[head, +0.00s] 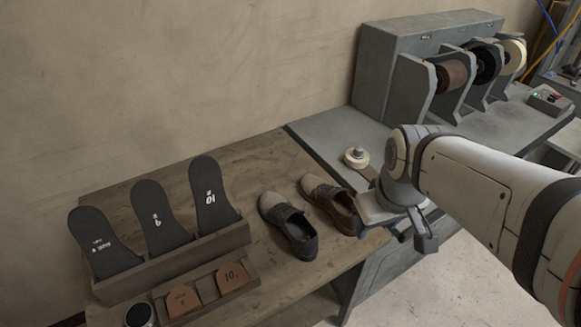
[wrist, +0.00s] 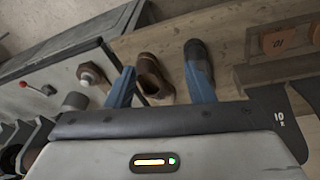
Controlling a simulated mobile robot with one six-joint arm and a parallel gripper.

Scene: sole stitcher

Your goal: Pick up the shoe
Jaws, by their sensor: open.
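Two shoes stand side by side on the wooden table. The brown shoe (head: 330,200) is nearer my gripper, and the dark shoe with a grey-tan toe (head: 289,222) is to its left. My gripper (head: 388,232) is open and empty, to the right of the brown shoe near the table's edge. In the wrist view, my gripper's blue fingers (wrist: 160,72) appear on either side of the brown shoe (wrist: 153,74). The right finger partly covers the dark shoe (wrist: 198,52). I cannot tell how far the fingertips are from either shoe.
A wooden rack (head: 175,263) with several dark insoles stands at the left of the table (head: 265,160). A low tray (head: 208,291) with brown size pieces lies before it. A grey bench (head: 330,138) with a pale spool (head: 356,158) and thread reels adjoins on the right.

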